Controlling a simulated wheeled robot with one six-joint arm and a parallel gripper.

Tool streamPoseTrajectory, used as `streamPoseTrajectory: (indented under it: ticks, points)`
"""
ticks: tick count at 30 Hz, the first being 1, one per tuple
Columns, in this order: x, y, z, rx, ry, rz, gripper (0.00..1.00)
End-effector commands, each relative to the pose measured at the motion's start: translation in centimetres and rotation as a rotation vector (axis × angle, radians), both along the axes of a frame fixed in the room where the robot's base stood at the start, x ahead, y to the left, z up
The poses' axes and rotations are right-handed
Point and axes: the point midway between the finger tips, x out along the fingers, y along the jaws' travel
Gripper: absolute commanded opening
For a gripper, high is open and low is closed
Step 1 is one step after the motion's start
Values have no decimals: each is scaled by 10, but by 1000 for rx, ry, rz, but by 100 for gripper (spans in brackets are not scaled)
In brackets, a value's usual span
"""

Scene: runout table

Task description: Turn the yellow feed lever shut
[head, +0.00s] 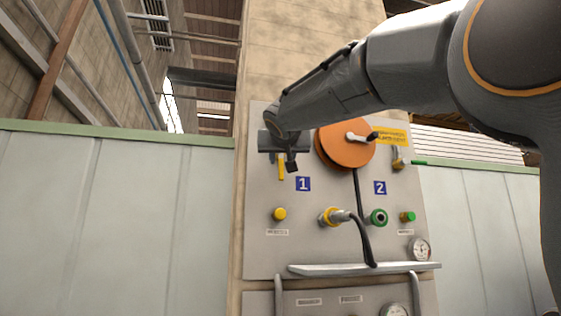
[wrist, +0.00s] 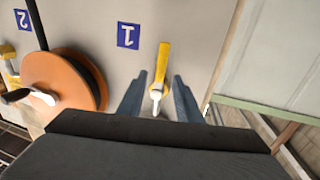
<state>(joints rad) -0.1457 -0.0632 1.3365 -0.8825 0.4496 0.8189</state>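The yellow feed lever (head: 281,168) is on the upper left of the grey panel, above the blue 1 label, its handle hanging about straight down. Its upper part is hidden behind my gripper (head: 288,158) in the head view. In the wrist view, which is turned over, the yellow lever (wrist: 163,62) points up the picture, with a pale pivot end. My gripper (wrist: 160,92) is open, one finger on each side of the lever's pivot end, with a visible gap on both sides. I cannot tell how deep the fingers reach.
An orange reel (head: 345,146) sits right of my gripper.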

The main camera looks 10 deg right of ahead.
Motion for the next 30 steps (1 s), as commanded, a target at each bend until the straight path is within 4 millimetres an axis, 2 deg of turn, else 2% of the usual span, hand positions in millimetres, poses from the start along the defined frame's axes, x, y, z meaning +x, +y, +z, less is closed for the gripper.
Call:
streamPoseTrajectory:
  ticks: [3, 9, 21, 27, 30]
  points:
    - [20, -4, 2, -1, 2, -1, 32]
    - [42, -8, 2, -1, 1, 0, 32]
    - [50, -9, 0, 0, 0, 1, 32]
    - [49, -9, 0, 0, 0, 1, 0]
    - [49, -10, 0, 0, 0, 1, 0]
